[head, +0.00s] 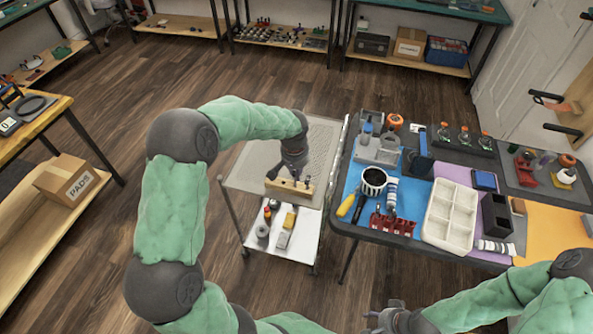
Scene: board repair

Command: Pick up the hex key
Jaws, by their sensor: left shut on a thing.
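A light wooden block (289,190) stands on the top of a white cart, with a few small dark tools upright in it. My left gripper (292,174) points down at the block's upper edge, shut on a thin tool there, which looks like the hex key. The fingers mostly hide the tool, and I cannot tell whether it is clear of the block. My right gripper (393,316) is at the bottom edge of the view, away from the cart, and its fingers do not show clearly.
The cart's lower shelf (305,222) holds several small items. To the right, a dark table (343,218) carries a mug (373,181), a white divided tray (449,215), red clips (392,225) and a black holder (496,214). The cart's mesh top is clear behind the block.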

